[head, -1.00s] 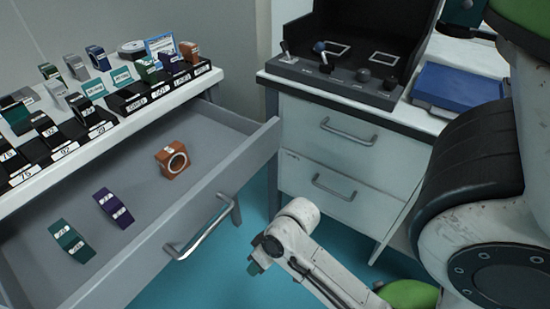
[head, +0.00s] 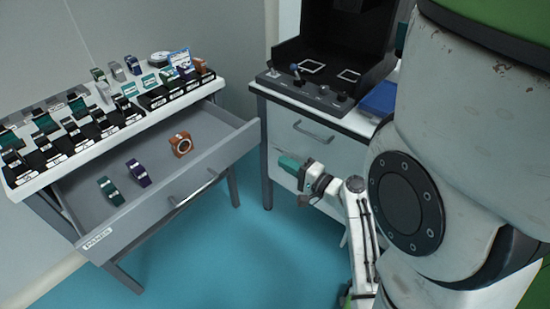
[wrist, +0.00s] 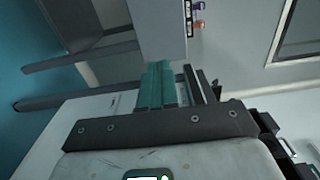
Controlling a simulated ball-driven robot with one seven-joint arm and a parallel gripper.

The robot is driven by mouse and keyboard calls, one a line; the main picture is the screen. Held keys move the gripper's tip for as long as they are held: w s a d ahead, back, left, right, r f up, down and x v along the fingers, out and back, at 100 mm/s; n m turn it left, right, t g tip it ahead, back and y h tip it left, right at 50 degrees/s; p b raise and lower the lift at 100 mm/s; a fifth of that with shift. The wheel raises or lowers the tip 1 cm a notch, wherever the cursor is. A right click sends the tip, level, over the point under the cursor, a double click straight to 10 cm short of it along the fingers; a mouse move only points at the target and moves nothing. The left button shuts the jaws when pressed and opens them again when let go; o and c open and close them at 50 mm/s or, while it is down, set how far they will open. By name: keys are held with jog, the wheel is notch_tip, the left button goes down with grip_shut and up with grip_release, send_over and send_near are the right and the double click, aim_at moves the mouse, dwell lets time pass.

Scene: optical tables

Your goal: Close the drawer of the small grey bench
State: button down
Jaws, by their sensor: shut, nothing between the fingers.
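The small grey bench (head: 216,86) stands at the left in the head view, with a white top. Its grey drawer (head: 228,145) is pulled well out, and a bar handle (head: 195,190) is on its front. Inside lie a brown-orange ring mount (head: 181,144), a purple piece (head: 138,173) and a green piece (head: 111,191). My gripper (head: 287,162) is to the right of the drawer, apart from it, with teal fingers pointing left. The fingers (wrist: 157,86) also show in the wrist view, shut and empty.
A white cabinet (head: 290,130) with a black-framed console (head: 310,85) stands right of the bench, behind my gripper. Teal floor (head: 240,250) is clear in front of the drawer. Several labelled holders crowd the bench top.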

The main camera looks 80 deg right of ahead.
aim_at(206, 123)
jog(key=x, duration=1.2)
jog(key=shift+w+d+p, duration=0.15)
jog(key=shift+w+p, duration=0.1)
jog(key=shift+p, duration=0.05)
jog(key=b+x, duration=0.8)
jog(key=x, duration=1.6)
jog(key=shift+w+d+f, duration=0.15)
jog(key=shift+w+d, duration=0.1)
jog(key=shift+w+d+b, duration=0.15)
jog(key=shift+w+b, duration=0.1)
jog(key=shift+b, duration=0.15)
jog(key=shift+w+r, duration=0.25)
jog(key=shift+w+r, duration=0.1)
